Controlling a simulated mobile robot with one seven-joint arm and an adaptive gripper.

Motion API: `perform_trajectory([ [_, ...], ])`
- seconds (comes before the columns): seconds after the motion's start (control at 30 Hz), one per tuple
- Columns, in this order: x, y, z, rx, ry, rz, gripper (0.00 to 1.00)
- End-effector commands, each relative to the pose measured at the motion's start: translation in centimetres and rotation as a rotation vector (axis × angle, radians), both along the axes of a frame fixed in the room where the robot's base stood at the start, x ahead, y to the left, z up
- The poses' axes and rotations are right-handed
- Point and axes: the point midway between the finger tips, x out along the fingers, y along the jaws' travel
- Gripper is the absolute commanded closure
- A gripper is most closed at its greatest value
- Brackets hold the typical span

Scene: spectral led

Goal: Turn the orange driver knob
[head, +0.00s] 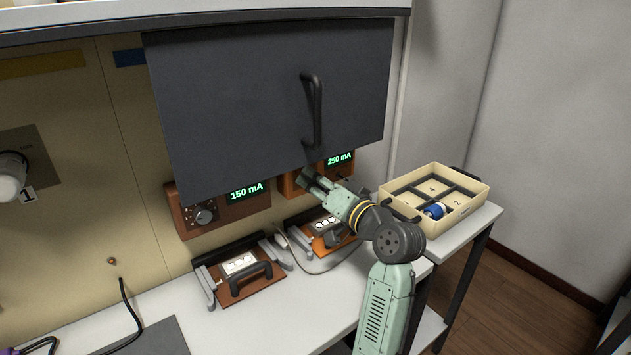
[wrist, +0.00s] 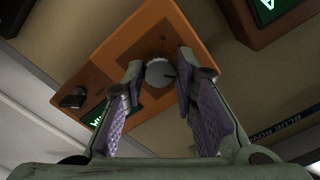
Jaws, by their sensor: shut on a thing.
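The orange driver (head: 291,186) is on the wall at the back of the bench, with a green display reading 250 mA (head: 340,158). In the wrist view its orange face (wrist: 113,57) is tilted. Its round grey knob (wrist: 160,73) shows a dark pointer mark and sits between my fingertips. My gripper (head: 306,178) reaches to the driver's front, and in the wrist view its purple-padded fingers (wrist: 158,76) are shut on the knob. The knob is hidden in the head view by my gripper.
A dark raised panel with a handle (head: 315,112) hangs just above my gripper. A brown driver (head: 190,222) reading 150 mA is to the left. Two fixtures with handles stand on the bench below. A divided tray (head: 455,225) is at right.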

Motion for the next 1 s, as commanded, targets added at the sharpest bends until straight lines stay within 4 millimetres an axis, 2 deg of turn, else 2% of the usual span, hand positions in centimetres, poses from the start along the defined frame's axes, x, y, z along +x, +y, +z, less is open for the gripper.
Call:
perform_trajectory([
  [0.1,0.0,0.0,0.0,0.0,0.0,-0.001,1.0],
  [0.13,0.0,0.0,0.0,0.0,0.0,-0.001,0.73],
  [0.43,0.0,0.0,0.0,-0.001,-0.001,0.0,0.54],
  [0.77,-0.2,-0.2,0.0,-0.001,-0.001,-0.001,0.54],
  [0.87,-0.9,-0.8,0.0,0.001,-0.002,-0.002,0.54],
  [1.0,-3.0,-2.4,0.0,0.0,-0.002,-0.005,0.54],
])
